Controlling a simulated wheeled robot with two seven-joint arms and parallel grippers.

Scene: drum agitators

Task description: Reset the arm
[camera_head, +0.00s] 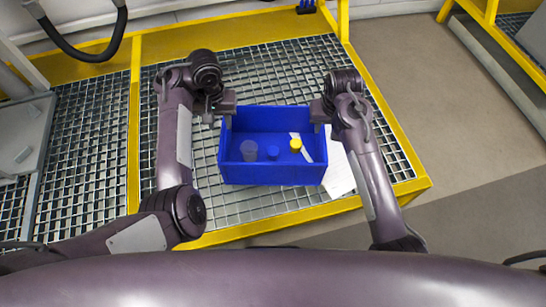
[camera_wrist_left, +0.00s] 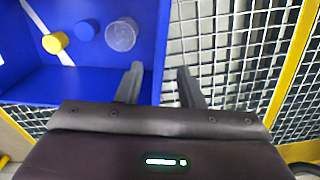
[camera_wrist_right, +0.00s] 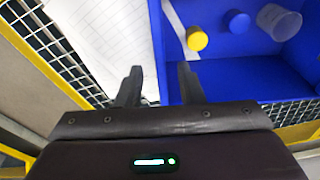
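My left gripper (camera_head: 228,112) is at the left wall of a blue box (camera_head: 272,174). In the left wrist view its fingers (camera_wrist_left: 158,78) are apart, with the box wall's edge showing between them. My right gripper (camera_head: 318,112) is at the box's right wall. In the right wrist view its fingers (camera_wrist_right: 160,78) are also apart, with that wall's edge between them. Whether the fingers touch the walls I cannot tell.
The box holds a clear cup (camera_head: 249,150), a blue cylinder (camera_head: 273,153), a yellow cylinder (camera_head: 295,145) and a white strip (camera_head: 306,152). The box stands on a yellow-framed grating (camera_head: 205,205). White paper (camera_head: 339,175) lies to its right.

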